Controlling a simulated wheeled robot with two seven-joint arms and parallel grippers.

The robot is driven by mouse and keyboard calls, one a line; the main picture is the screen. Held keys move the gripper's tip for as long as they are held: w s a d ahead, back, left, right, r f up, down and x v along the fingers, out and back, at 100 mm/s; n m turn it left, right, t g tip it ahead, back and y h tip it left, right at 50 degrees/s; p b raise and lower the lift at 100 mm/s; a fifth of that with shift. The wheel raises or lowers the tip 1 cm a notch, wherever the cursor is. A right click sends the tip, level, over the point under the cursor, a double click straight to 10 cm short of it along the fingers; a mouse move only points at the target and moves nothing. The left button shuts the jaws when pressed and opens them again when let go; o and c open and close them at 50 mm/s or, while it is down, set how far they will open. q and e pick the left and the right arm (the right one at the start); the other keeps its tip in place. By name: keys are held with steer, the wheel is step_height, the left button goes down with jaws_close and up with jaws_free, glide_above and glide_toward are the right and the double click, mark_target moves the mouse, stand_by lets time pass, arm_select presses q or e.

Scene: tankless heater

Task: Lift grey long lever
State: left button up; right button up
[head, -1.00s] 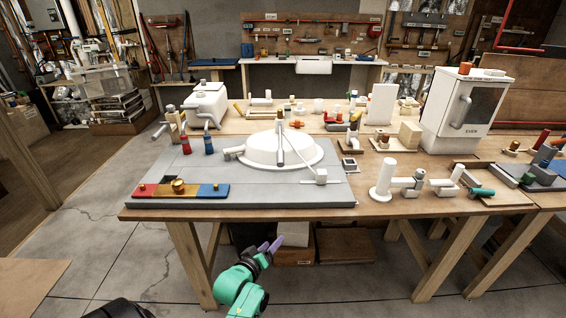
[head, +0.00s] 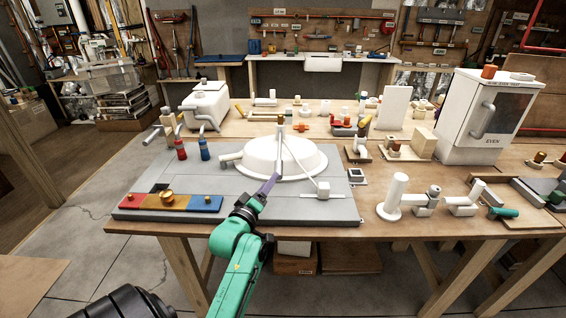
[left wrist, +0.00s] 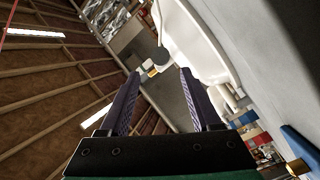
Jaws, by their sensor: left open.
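The grey long lever (head: 279,152) stands up in front of the white dome (head: 300,159), on the grey panel. Its upper end meets a small brown-topped post. My left gripper (head: 270,184) has purple fingers and is over the panel, just below the lever's lower end in the head view. In the left wrist view the gripper (left wrist: 157,75) is open, with nothing held between its fingers. A round grey end (left wrist: 160,54), probably the lever's, shows beyond the fingertips there. I cannot tell whether the fingers touch the lever. My right gripper is not in view.
The grey panel (head: 240,210) carries a red, brown and blue strip (head: 172,202) at its front left. Red and blue valves (head: 181,150) stand at its back left. A thin white rod ends in a block (head: 323,188) to the right.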

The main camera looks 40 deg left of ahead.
mark_target(282, 166)
arm_select(q)
steer(key=x, duration=0.5)
steer(key=shift+r, duration=0.15)
steer(key=x, duration=0.6)
steer(key=shift+w+a+f, duration=0.1)
steer(key=shift+f, duration=0.15)
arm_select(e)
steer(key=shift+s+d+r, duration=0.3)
arm_select(q)
steer(key=c, duration=1)
jaws_close()
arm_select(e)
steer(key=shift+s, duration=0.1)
arm_select(q)
steer(key=shift+f, duration=0.1)
